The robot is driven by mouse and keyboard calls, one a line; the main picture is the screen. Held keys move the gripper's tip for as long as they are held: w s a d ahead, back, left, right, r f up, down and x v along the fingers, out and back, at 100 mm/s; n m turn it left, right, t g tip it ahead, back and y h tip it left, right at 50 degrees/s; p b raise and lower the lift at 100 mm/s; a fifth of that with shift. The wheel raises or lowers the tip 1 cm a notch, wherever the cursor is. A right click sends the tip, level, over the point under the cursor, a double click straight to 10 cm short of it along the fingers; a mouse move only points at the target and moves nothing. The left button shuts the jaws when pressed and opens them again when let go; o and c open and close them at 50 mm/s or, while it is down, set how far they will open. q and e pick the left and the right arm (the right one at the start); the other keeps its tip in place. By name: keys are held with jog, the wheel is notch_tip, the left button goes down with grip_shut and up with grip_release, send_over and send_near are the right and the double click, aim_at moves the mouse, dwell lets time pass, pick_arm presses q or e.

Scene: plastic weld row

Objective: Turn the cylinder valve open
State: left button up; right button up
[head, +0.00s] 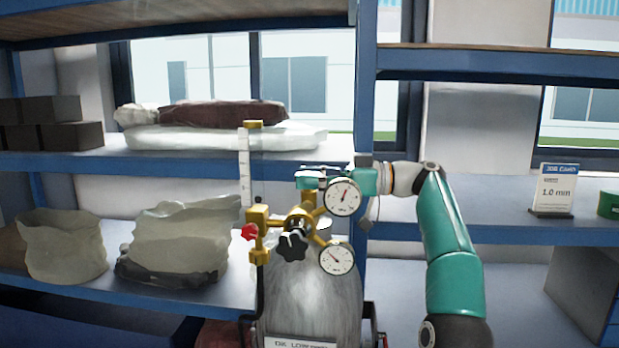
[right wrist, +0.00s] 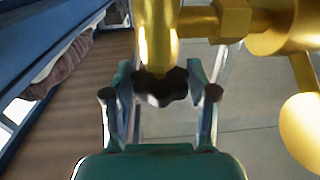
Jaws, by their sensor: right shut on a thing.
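The grey gas cylinder (head: 312,300) stands at the centre of the head view, with a brass regulator (head: 300,218) on top. In the right wrist view a dark lobed valve knob (right wrist: 160,90) sits at the end of a brass stem. My right gripper (right wrist: 160,82) has its two fingers on either side of this knob and is shut on it. In the head view my right gripper (head: 310,180) is at the cylinder's top, partly behind the upper gauge (head: 343,197), which hides the grip. My left gripper is not in view.
A lower gauge (head: 337,258), a black star knob (head: 292,245), a red knob (head: 250,231) and a clear flow tube (head: 244,165) crowd the regulator. Blue shelves (head: 190,163) with bags and dark blocks stand behind.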

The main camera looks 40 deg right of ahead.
jog(key=o, duration=1.2)
jog(key=shift+f, duration=0.1)
jog(key=shift+c, duration=0.2)
jog(key=shift+m+t+h, duration=0.3)
jog(key=shift+b, duration=0.4)
jog(key=m+h+b, duration=0.1)
jog(key=m+t+h+b, duration=0.1)
jog(key=t+h+b, duration=0.1)
jog(key=b, duration=0.1)
jog(key=shift+s+a+f+m+h, duration=0.15)
jog(key=shift+f+m+h, duration=0.1)
jog(key=shift+m+h, duration=0.15)
jog(key=shift+r+m+t+h+b, duration=0.1)
jog(key=shift+m+t+h+b, duration=0.3)
jog(key=shift+h, duration=0.2)
jog(key=b+v, duration=0.4)
jog(key=v, duration=1.2)
jog(key=shift+s+r+h, duration=0.2)
jog(key=shift+s+h, duration=0.1)
jog(key=shift+s, duration=0.1)
